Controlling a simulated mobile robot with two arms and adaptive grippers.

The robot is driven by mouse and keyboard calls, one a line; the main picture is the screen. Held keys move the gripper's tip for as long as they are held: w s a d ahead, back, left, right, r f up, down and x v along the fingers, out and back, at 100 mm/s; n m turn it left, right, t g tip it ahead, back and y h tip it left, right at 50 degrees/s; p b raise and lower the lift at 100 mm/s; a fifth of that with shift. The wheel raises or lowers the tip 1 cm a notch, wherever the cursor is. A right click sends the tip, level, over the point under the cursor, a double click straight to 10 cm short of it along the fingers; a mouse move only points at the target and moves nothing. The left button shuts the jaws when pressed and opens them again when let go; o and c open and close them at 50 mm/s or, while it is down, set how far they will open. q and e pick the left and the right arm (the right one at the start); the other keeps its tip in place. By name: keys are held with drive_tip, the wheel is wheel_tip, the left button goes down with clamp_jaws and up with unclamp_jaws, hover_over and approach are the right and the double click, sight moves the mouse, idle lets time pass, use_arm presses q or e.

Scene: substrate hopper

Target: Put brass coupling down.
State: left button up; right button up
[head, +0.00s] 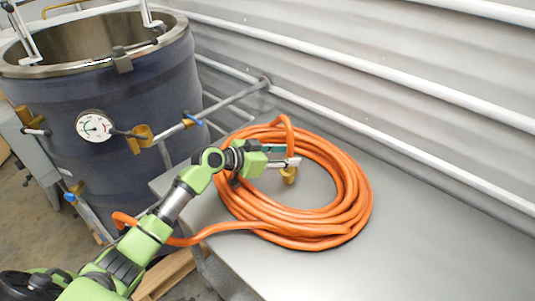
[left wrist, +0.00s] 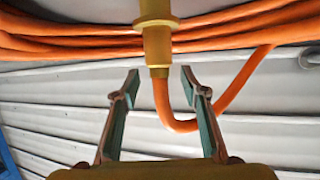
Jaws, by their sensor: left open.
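The brass coupling (head: 289,175) is at the inner side of the orange hose coil, over the grey tabletop. It also shows in the left wrist view (left wrist: 157,42), with the orange hose running from its narrow end. My left gripper (head: 286,157) is open beside the coupling. In the left wrist view its two fingers (left wrist: 160,76) stand apart, one on each side of the coupling's narrow end, with visible gaps. Whether the coupling rests on the table or the hose is hard to tell. My right gripper is not in view.
The coiled orange hose (head: 345,190) lies on the grey table (head: 440,240), which is bare at the right. A dark hopper (head: 150,85) with a gauge (head: 94,126) and brass valves stands left. A ribbed wall with pale rails (head: 390,72) runs behind.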

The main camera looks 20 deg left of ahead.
use_arm(q)
drive_tip(key=shift+s+a+r, duration=0.15)
drive_tip(key=shift+r, duration=0.3)
drive_tip(key=b+v, duration=0.3)
drive_tip(key=v, duration=0.8)
drive_tip(key=shift+s, duration=0.25)
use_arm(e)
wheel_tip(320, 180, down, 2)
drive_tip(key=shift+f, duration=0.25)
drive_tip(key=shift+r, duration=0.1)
